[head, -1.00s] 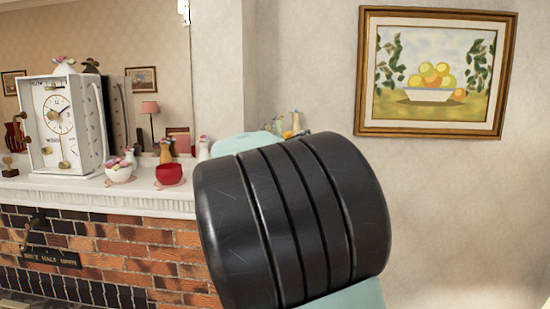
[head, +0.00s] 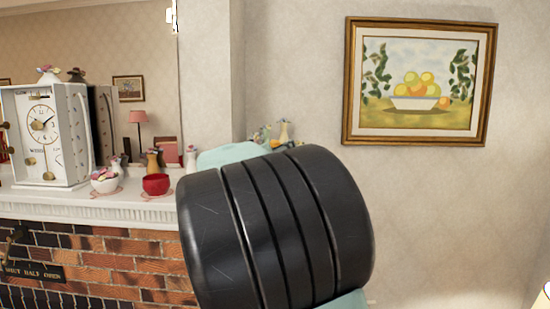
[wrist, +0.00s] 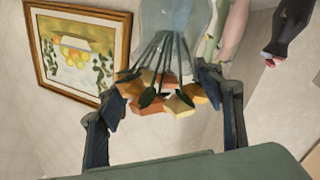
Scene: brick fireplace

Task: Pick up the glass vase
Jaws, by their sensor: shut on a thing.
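The glass vase (wrist: 166,25) is in the wrist view, clear and pale, with dark green stems inside and orange and yellow flowers (wrist: 160,97) at its lower edge in the picture. My gripper (wrist: 167,80) is shut on the vase, one dark finger on each side near the flowers. The vase appears upside down in this tilted view, and its far end is cut off by the top edge.
A framed fruit painting (head: 419,82) hangs on the right wall.

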